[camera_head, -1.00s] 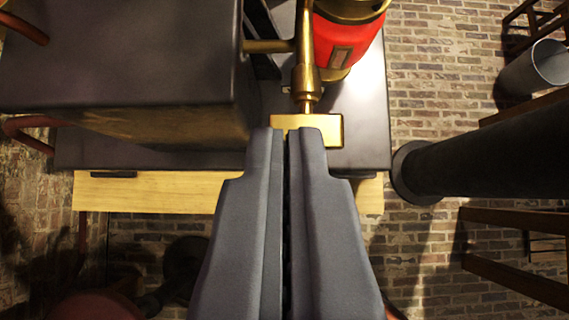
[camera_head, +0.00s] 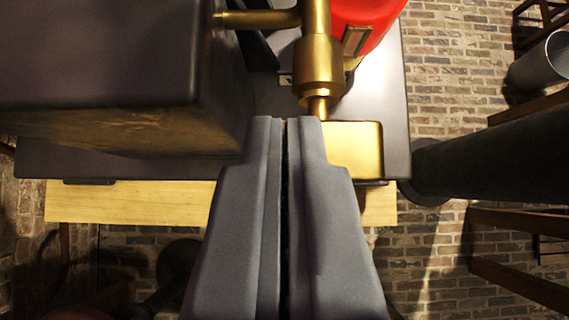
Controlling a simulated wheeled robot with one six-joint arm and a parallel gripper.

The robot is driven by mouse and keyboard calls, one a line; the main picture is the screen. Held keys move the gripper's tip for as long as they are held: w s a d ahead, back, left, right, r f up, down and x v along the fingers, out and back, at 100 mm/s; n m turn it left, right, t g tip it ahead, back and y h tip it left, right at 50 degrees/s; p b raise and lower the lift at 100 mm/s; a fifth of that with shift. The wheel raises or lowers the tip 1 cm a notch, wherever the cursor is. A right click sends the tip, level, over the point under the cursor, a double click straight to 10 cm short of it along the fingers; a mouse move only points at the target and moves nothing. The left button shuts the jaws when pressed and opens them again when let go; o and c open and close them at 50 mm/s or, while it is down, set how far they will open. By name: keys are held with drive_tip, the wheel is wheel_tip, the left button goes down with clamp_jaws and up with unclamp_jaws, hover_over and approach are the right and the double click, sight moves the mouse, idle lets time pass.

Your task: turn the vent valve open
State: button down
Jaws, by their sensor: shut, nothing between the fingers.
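The vent valve is a brass pipe fitting (camera_head: 317,68) with a flat, block-like brass handle (camera_head: 355,148) below its stem. The handle's right part shows clearly, and my gripper covers its left part. My gripper (camera_head: 286,122) is shut and empty, its tips overlapping the handle's left side in the picture, just left of the stem. I cannot tell whether the fingers touch the handle.
A large dark box (camera_head: 100,60) fills the upper left, close to my gripper. A red vessel (camera_head: 375,25) stands behind the valve. A dark column (camera_head: 495,150) is at the right. A pale wooden edge (camera_head: 130,202) runs below, above a brick floor.

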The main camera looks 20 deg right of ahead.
drive_tip(key=shift+w+a+f+n+h, duration=0.15)
drive_tip(key=shift+a+n+h, duration=0.2)
drive_tip(key=shift+h, duration=0.35)
drive_tip(key=f+n+h, duration=0.1)
drive_tip(key=h, duration=0.1)
drive_tip(key=a+f+n+g+h, duration=0.1)
drive_tip(key=n+h, duration=0.1)
drive_tip(key=h, duration=0.1)
drive_tip(key=f+n+h, duration=0.1)
drive_tip(key=n+h, duration=0.1)
drive_tip(key=shift+w+a+h, duration=0.25)
drive_tip(key=shift+a+h, duration=0.1)
drive_tip(key=shift+h, duration=0.05)
idle(0.4)
drive_tip(key=shift+f, duration=0.15)
idle(0.3)
